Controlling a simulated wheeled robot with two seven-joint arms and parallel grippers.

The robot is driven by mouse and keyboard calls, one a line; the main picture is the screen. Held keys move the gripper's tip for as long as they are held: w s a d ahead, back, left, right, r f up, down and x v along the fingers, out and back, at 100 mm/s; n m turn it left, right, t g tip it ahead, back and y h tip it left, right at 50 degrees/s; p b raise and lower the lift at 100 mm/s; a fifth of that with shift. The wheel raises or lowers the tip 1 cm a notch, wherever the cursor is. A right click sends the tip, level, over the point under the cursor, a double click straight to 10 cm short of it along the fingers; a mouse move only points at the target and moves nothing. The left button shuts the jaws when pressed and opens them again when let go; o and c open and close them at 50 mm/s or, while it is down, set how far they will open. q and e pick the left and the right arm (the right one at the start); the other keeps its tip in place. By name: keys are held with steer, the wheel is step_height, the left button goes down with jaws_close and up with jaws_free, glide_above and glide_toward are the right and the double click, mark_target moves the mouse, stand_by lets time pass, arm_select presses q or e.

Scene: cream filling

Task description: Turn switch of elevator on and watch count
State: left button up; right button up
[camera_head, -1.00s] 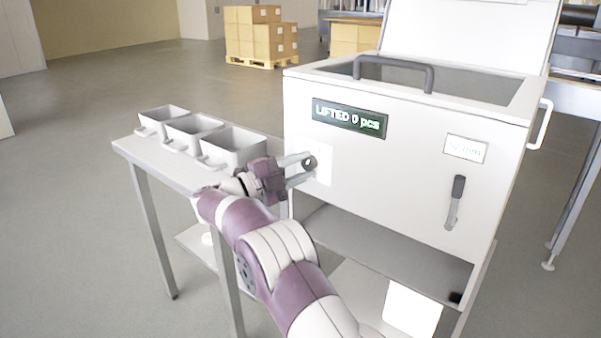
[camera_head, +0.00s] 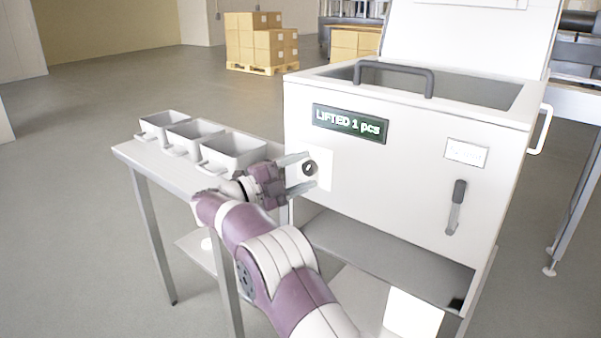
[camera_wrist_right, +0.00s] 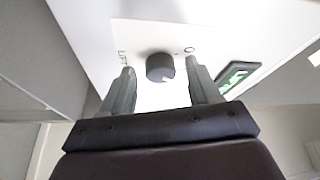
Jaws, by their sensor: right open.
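The elevator switch is a dark round knob (camera_head: 309,168) on a pale plate on the front of the white machine (camera_head: 400,185). In the right wrist view the knob (camera_wrist_right: 160,68) sits between and beyond my fingertips, with marks on the plate to either side. My right gripper (camera_head: 298,174) is open around the knob's sides; gaps show between the fingers and the knob in the right wrist view (camera_wrist_right: 162,80). The green-lit display (camera_head: 350,124) above reads "LIFTED 1 pcs". My left gripper is not in view.
A side table (camera_head: 150,166) left of the machine holds three grey-white bins (camera_head: 232,152). A lever handle (camera_head: 456,205) and a small pale display (camera_head: 466,153) are on the machine's right front. Stacked boxes (camera_head: 258,42) stand on a pallet far behind.

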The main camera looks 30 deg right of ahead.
steer(key=a+f+p, duration=0.1)
steer(key=a+p, duration=0.2)
steer(key=a, duration=0.9)
steer(key=shift+a+f, duration=0.25)
steer(key=shift+a, duration=0.05)
steer(key=shift+s, duration=0.1)
